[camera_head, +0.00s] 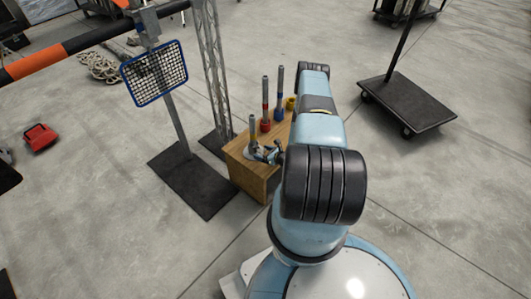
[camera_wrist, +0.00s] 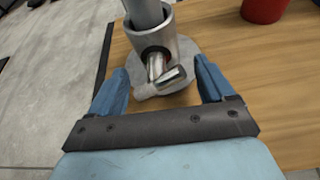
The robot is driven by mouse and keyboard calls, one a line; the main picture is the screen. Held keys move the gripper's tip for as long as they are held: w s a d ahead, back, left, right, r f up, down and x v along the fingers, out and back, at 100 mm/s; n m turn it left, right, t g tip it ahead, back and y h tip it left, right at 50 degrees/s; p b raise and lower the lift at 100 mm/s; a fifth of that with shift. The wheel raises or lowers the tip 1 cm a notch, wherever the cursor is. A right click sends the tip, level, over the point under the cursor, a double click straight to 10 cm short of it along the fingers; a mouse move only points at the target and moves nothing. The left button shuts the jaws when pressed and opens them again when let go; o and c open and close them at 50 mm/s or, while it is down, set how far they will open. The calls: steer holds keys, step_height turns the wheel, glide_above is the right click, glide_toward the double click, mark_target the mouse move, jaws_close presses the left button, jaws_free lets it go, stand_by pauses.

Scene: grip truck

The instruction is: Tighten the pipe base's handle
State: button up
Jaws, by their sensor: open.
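The pipe base is a grey metal collar on a round flange (camera_wrist: 187,68), standing on a wooden box in the wrist view. A grey pipe (camera_wrist: 147,12) stands upright in it. My gripper (camera_wrist: 166,82) is open, with one blue finger on each side of the handle and a visible gap to both. In the head view the grey pipe (camera_head: 253,130) is at the box's left end, and my gripper (camera_head: 268,154) is close beside its base, small and partly hidden by my arm.
The wooden box (camera_head: 247,178) also carries a red-based pipe (camera_head: 265,110), a blue-based pipe (camera_head: 280,95) and a yellow piece (camera_head: 290,103). A metal truss (camera_head: 212,70) and a stand with a blue-framed grid (camera_head: 155,73) are to the left. A black cart (camera_head: 410,105) is at right.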

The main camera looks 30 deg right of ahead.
steer(key=shift+c, duration=0.5)
steer(key=shift+d, duration=0.1)
steer(key=c, duration=0.8)
steer(key=shift+d+m+g+y, duration=0.15)
steer(key=shift+m+y, duration=0.3)
steer(key=shift+m, duration=0.25)
steer(key=shift+d+m+g+y, duration=0.15)
steer(key=shift+m+y, duration=0.3)
steer(key=shift+m, duration=0.25)
steer(key=o, duration=0.8)
steer(key=shift+o, duration=0.5)
steer(key=shift+a, duration=0.15)
